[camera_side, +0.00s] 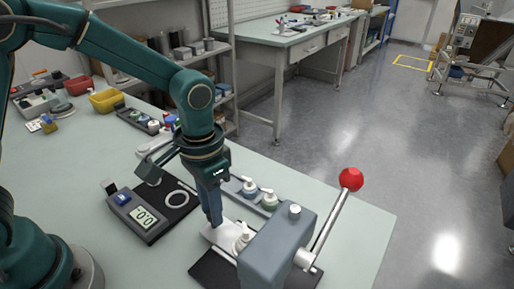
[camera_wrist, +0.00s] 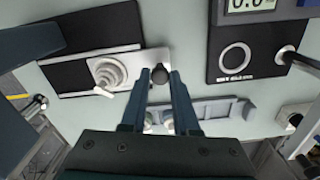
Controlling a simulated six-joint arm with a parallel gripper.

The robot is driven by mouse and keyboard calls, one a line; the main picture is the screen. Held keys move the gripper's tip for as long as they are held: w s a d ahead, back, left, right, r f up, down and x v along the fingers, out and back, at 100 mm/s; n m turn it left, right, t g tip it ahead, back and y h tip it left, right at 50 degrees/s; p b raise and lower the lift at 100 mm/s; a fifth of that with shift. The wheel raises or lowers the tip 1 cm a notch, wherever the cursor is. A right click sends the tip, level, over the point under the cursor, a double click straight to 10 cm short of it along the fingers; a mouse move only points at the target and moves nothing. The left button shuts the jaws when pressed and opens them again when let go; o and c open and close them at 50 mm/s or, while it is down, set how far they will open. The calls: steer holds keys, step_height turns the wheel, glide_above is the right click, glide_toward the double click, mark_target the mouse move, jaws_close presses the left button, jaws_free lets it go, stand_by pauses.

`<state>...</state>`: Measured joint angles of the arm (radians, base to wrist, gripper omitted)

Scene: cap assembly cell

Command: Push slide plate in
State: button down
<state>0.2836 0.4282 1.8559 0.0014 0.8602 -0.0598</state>
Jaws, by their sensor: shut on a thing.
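The pale slide plate (camera_side: 218,234) lies on a dark base (camera_side: 212,268) in front of the press and runs partly under the press body. It also shows in the wrist view (camera_wrist: 152,56). A white bottle-like part with a spout (camera_wrist: 108,72) sits on the plate; in the side view it stands close to the press body (camera_side: 243,240). My gripper (camera_side: 214,222) points down at the plate's outer end. In the wrist view its fingertips (camera_wrist: 160,75) are shut on the plate's dark round knob (camera_wrist: 159,72). The side view hides the knob behind the fingers.
The grey press (camera_side: 278,245) has a lever with a red ball (camera_side: 351,180) at the right. A tray (camera_wrist: 238,108) holding pump-topped bottles (camera_side: 258,192) stands behind the plate. A gauge with a display (camera_side: 144,215) and a black pad with a ring (camera_side: 177,198) are at left.

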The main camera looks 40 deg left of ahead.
mark_target(230, 236)
steer(key=d, duration=0.3)
steer(key=shift+d, duration=0.4)
steer(key=c, duration=0.7)
jaws_free()
steer(key=shift+o, duration=0.2)
steer(key=shift+r, duration=0.15)
steer(key=shift+r, duration=2.45)
